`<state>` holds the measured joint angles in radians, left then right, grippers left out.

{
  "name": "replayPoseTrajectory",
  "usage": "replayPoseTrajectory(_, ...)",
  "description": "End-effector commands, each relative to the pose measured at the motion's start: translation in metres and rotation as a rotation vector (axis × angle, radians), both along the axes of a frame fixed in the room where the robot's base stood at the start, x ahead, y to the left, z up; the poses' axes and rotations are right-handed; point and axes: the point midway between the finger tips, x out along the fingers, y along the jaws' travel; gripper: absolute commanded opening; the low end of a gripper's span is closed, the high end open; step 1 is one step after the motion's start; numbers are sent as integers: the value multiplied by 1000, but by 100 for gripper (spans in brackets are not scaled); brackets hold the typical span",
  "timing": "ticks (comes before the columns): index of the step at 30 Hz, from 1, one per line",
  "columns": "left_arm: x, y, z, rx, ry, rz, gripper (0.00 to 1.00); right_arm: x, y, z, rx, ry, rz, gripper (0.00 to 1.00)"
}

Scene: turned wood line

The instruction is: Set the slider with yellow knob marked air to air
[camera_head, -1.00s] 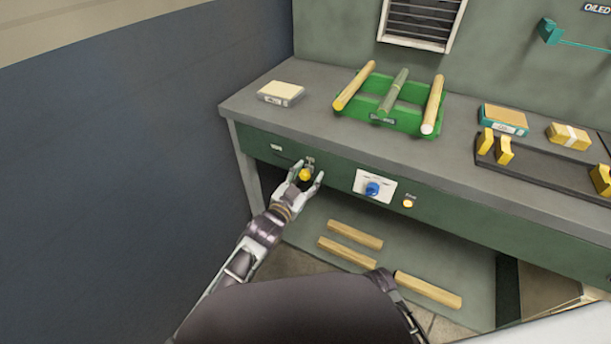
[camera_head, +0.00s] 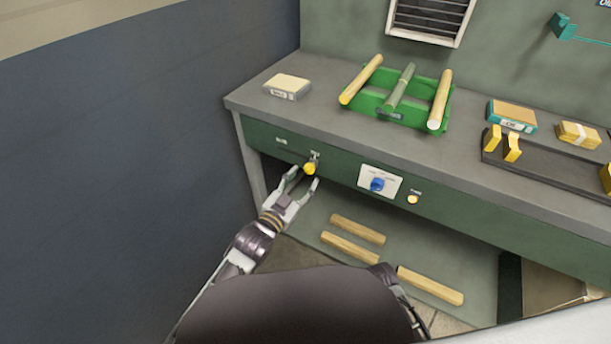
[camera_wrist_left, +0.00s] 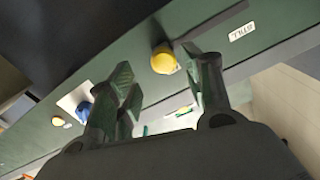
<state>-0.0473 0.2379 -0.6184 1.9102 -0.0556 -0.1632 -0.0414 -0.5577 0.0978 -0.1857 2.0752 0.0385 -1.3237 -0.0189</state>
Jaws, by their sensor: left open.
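The slider's yellow knob (camera_head: 310,168) sits on the green front panel of the bench, right of a small white label (camera_head: 281,141). The knob also shows in the left wrist view (camera_wrist_left: 164,60), where the label at the right reads STILL (camera_wrist_left: 241,32). The AIR mark is too small to read. My left gripper (camera_head: 305,178) is open just in front of and below the knob. In the left wrist view its fingers (camera_wrist_left: 165,85) are spread, with the knob beyond the gap between them; nothing is held. My right gripper is not in view.
A blue rotary knob (camera_head: 377,184) and a lit yellow button (camera_head: 413,199) are on the same panel to the right. The bench top (camera_head: 350,143) overhangs the panel. A green rack (camera_head: 370,104) holds turned rods. Wooden bars (camera_head: 430,286) lie on the lower shelf.

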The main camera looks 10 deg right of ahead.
Motion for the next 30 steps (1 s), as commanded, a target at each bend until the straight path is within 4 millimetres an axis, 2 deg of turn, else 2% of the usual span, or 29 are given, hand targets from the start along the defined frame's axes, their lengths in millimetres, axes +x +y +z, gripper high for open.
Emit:
replayPoseTrajectory(15, -41, 29, -1, -1, 1, -1, 51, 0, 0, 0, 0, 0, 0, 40)
replayPoseTrajectory(21, -50, 35, 0, -1, 1, -1, 51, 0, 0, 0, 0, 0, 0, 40)
replayPoseTrajectory(30, -52, 37, 0, 0, -1, -1, 51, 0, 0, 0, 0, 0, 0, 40)
